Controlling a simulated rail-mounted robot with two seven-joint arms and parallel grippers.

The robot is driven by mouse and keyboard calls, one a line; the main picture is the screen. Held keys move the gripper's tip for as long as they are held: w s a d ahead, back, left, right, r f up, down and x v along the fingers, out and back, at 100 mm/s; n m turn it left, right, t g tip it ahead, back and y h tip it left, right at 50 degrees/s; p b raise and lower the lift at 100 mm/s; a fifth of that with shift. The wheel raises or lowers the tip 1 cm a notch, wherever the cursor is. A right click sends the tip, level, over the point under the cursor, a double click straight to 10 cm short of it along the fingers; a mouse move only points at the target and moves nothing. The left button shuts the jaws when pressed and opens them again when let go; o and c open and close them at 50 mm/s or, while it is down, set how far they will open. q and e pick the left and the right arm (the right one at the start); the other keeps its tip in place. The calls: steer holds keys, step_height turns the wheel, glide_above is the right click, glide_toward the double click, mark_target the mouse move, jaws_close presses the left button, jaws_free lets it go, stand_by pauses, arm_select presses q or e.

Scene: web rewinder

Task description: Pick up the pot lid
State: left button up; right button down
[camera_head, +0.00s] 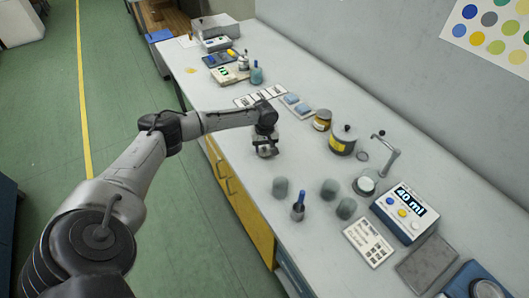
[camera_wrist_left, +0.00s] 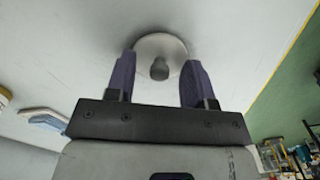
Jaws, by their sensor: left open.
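A pale grey round disc with a knob in its middle, which looks like the pot lid (camera_wrist_left: 160,45), lies on the white bench in the left wrist view. My left gripper (camera_wrist_left: 157,80) is open, with its two purple fingers on either side of the knob. The fingers partly overlap the disc's edges in the picture; I cannot tell whether they touch it. In the head view my left gripper (camera_head: 266,148) is low over the bench and largely hides the disc. My right gripper is not in view.
Right of the gripper stand a small jar (camera_head: 322,120) and a yellow-labelled pot (camera_head: 342,139) with a dark knob on top. The bench around the gripper is clear.

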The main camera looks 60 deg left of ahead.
arm_select(q)
steer(key=shift+c, duration=0.3)
jaws_close()
steer(key=shift+r, duration=0.1)
